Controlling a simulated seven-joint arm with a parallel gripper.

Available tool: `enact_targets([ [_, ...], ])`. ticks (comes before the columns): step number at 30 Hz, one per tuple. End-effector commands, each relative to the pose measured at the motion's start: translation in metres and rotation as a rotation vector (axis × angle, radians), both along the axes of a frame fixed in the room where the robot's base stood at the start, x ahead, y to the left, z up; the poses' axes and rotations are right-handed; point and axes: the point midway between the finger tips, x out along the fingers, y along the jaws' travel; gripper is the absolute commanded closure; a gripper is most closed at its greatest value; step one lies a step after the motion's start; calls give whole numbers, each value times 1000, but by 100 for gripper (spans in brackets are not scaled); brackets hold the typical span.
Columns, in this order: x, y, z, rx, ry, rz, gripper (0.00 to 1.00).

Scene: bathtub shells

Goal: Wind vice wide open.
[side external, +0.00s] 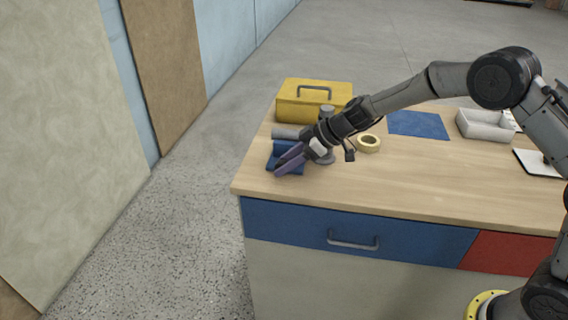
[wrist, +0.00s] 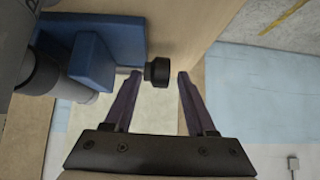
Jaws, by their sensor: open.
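The blue vice (side external: 282,148) sits on the wooden worktop near its left end. In the wrist view the blue vice body (wrist: 92,58) is at upper left, with a short shaft and a black round knob (wrist: 157,72) sticking out to the right. My gripper (side external: 281,165) is at the vice and partly covers it in the side view. In the wrist view my gripper (wrist: 160,76) is open, its purple fingers on either side of the knob. Whether a finger touches the knob, I cannot tell. The vice's jaw gap is not clearly visible.
A yellow toolbox (side external: 300,108) stands behind the vice, with a grey cylinder (side external: 286,133) close by. A tape roll (side external: 369,143), a blue mat (side external: 418,124), a grey tray (side external: 487,126) and a white pad (side external: 538,163) lie to the right. The front worktop (side external: 410,185) is clear.

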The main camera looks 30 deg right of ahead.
Motion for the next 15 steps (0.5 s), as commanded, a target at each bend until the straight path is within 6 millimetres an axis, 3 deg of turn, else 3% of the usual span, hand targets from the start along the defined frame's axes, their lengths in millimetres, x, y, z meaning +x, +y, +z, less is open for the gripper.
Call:
enact_targets([
  [12, 4, 5, -6, 0, 0, 1, 44],
  [15, 4, 5, -6, 0, 0, 1, 60],
])
